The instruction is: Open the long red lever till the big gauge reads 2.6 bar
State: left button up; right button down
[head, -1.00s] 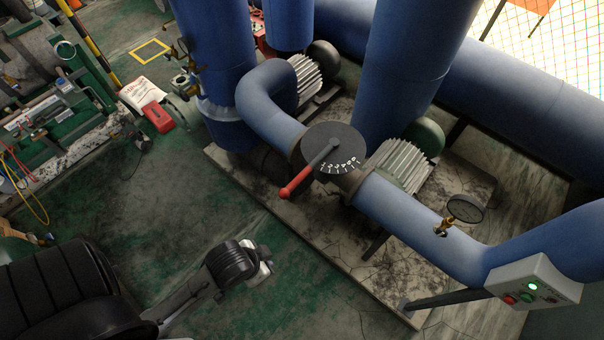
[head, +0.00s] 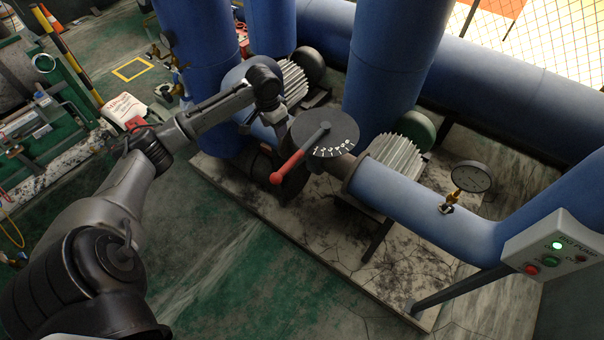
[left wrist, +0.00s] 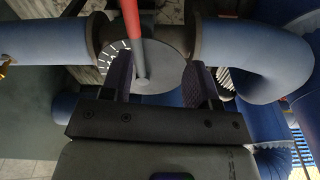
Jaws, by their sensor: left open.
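The long red lever (head: 290,165) has a grey arm joined to the middle of a dark round dial plate (head: 327,138) with white marks on the blue pipe. Its red grip points toward the lower left. The lever also shows in the left wrist view (left wrist: 131,20), running up from the dial. My left gripper (left wrist: 160,82) is open, with its two fingers apart over the dial plate and nothing held between them. In the head view it is at the dial's left side, partly hidden. The big gauge (head: 472,177) stands on a brass fitting to the right; its reading is too small to tell.
A control box (head: 555,250) with a lit green lamp and a red button stands at the lower right. Thick blue vertical pipes (head: 400,60) and ribbed motors (head: 397,155) stand behind the valve. The floor in front of the plinth is clear.

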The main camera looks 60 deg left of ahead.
aim_at(287, 164)
pick_arm(q)
jog(key=d+f, duration=0.1)
jog(key=f, duration=0.3)
jog(key=d+f+n+h, duration=0.1)
jog(key=d+f, duration=0.1)
jog(key=f, duration=0.3)
jog(key=d+f+n+h, duration=0.1)
jog(key=d+f, duration=0.1)
jog(key=f, duration=0.3)
jog(key=shift+w+g+p, duration=0.2)
jog(key=shift+g+p, duration=0.1)
jog(key=shift+g, duration=0.1)
jog(key=shift+c, duration=0.5)
grip_shut()
